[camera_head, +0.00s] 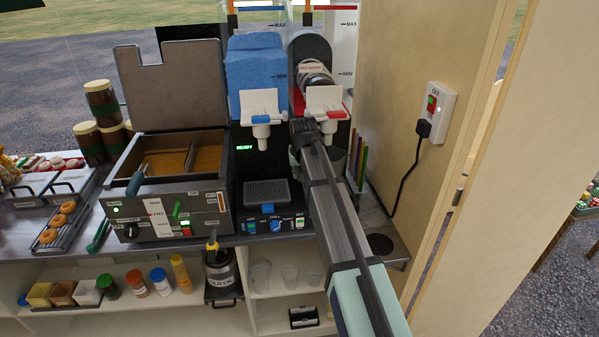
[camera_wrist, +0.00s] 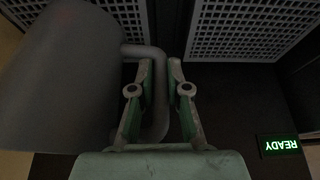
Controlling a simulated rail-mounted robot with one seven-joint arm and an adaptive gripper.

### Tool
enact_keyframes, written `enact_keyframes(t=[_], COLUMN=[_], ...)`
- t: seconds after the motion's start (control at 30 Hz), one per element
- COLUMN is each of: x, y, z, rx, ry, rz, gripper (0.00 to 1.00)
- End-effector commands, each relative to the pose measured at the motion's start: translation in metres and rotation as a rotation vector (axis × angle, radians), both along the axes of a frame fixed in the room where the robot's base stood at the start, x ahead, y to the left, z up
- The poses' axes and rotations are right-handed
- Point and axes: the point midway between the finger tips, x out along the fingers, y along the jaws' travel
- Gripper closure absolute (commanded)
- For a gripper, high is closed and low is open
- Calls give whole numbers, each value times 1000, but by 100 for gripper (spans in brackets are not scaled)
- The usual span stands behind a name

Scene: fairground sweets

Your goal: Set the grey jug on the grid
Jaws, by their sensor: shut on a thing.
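The grey jug (camera_wrist: 65,80) fills the left of the wrist view. Its looped handle (camera_wrist: 158,95) lies between the two green fingers of my gripper (camera_wrist: 163,75), which is shut on it. In the head view my arm hides most of the gripper and the jug, in front of the right half of the drinks machine. A pale perforated grid (camera_wrist: 245,28) shows at the upper right of the wrist view, with another (camera_wrist: 110,12) at the top, partly covered by the jug. In the head view one grid (camera_head: 267,193) is clear and empty under the left white tap. I cannot tell whether the jug touches anything.
White taps (camera_head: 262,118) and (camera_head: 326,105) hang above the machine's bays. A fryer (camera_head: 165,205) stands to the left. Coloured straws (camera_head: 358,158) and a wall panel with a switch (camera_head: 436,110) are to the right. A doughnut rack (camera_head: 58,225) is at far left.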

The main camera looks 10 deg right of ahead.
Motion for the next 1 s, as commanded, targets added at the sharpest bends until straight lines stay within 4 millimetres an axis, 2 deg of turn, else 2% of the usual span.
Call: enact_keyframes(t=[0.03, 0.1, 0.57, 0.73, 1.0], x=[0, 0, -3, -12, -30], y=[0, 0, 0, 0, 0], z=[-1, -1, 6, 27, 74], rx=[0, 0, 0, 0, 0], ry=[0, 0, 0, -2, -3], rz=[0, 0, 0, 0, 0], gripper=[81, 59, 59, 59, 59])
